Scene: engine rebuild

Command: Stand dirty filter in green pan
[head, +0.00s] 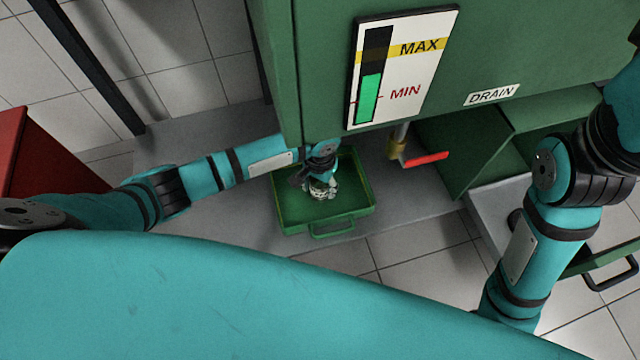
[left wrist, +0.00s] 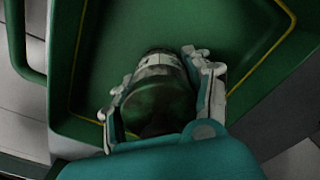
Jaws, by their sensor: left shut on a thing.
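The green pan (head: 340,217) sits on the grey floor slab below the green cabinet, with a yellow line inside its rim. It also shows in the left wrist view (left wrist: 112,52). My left gripper (head: 322,190) is over the inside of the pan. In the left wrist view its two fingers are shut around the dirty filter (left wrist: 160,100), a dark green cylinder with a pale band at its far end. Whether the filter touches the pan floor I cannot tell. My right arm shows at the right, but its gripper is out of view.
The green cabinet (head: 470,55) rises just behind the pan, with a level gauge (head: 402,68) on it. A drain valve with a red handle (head: 426,159) sticks out to the right of the pan. A red box (head: 45,160) stands at the far left.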

